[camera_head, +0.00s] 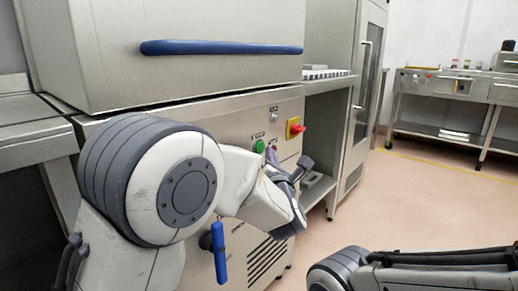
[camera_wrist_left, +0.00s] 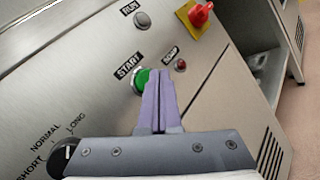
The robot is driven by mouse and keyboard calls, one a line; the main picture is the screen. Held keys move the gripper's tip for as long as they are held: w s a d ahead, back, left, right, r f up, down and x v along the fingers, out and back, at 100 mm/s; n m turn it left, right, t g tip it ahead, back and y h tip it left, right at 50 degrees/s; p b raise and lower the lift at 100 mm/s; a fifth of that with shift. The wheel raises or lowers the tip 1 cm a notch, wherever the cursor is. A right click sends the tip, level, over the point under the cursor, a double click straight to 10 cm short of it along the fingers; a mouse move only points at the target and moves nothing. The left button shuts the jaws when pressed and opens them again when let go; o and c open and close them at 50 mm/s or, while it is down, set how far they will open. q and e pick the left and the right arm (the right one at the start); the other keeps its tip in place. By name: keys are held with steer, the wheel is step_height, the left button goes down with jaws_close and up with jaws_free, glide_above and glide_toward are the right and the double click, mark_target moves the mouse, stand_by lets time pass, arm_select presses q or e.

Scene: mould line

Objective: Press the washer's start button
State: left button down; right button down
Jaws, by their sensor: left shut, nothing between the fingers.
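The washer (camera_head: 235,122) is a steel machine with a control panel on its front. Its green start button (camera_head: 259,146) shows beside my left gripper's tips, and in the left wrist view the green button (camera_wrist_left: 139,80) sits under the label START. My left gripper (camera_head: 271,153) has purple fingers, shut together and empty. In the left wrist view the shut fingers (camera_wrist_left: 160,75) cover the button's right part. I cannot tell whether the tips touch it. My right arm shows at the lower right, but its gripper is out of view.
A red knob on a yellow plate (camera_wrist_left: 200,14) is up and right of the start button. A small red button (camera_wrist_left: 181,65) is close right of the fingers. A grey RUN lamp (camera_wrist_left: 142,20) is above. A blue bar handle (camera_head: 221,48) crosses the hood. Open floor lies right.

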stand_by(0.8)
arm_select(q)
steer(key=shift+w+a+b, duration=0.2)
steer(key=shift+a+b, duration=0.15)
steer(key=shift+b, duration=0.15)
steer(key=shift+w+a+b, duration=0.25)
steer(key=shift+a+b, duration=0.1)
steer(key=shift+b, duration=0.05)
stand_by(0.5)
steer(key=shift+d, duration=0.1)
steer(key=shift+s+d+b, duration=0.3)
steer(key=shift+s+d, duration=0.2)
steer(key=shift+d, duration=0.1)
steer(key=shift+d, duration=0.1)
